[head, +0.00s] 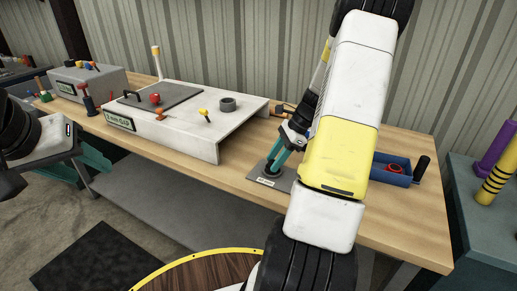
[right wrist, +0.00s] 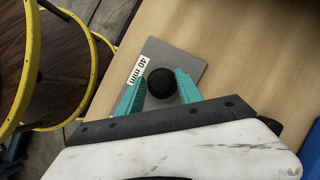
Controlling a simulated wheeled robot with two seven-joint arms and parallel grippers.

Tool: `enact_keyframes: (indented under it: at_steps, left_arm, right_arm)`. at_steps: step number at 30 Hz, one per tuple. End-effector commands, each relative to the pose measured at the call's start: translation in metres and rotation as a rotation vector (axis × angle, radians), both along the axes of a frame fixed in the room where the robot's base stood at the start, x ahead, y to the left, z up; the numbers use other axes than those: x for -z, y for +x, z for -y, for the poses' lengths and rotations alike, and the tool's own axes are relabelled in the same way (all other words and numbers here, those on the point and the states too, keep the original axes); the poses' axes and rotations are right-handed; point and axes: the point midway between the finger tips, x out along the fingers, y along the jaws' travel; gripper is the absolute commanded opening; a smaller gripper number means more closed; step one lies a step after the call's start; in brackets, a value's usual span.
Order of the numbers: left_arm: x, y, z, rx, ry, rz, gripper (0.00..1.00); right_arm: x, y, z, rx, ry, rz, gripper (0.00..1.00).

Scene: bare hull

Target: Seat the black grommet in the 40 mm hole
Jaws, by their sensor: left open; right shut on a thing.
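The black grommet (right wrist: 161,82) is a dark round piece between the teal fingers of my right gripper (right wrist: 160,90), which is shut on it. It is over the grey plate (right wrist: 186,62) labelled "40 mm"; the hole is hidden under it. I cannot tell whether the grommet is in the hole or just above it. In the head view my right gripper (head: 275,166) points down at the plate (head: 283,184) on the bench front, with the grommet mostly hidden. My left gripper (head: 84,170) is open and empty at the left, off the bench front.
A round stool (head: 190,278) stands in front.

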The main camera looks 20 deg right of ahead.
Motion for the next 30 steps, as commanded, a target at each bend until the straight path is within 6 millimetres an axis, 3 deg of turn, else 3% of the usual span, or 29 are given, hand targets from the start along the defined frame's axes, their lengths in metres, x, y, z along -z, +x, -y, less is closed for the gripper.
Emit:
enact_keyframes:
  at_steps: [30]
  left_arm:
    - [0.000,0.000,0.000,0.000,0.000,0.000,0.48]
  right_arm:
    - [0.013,0.000,0.000,-0.001,0.000,-0.001,0.04]
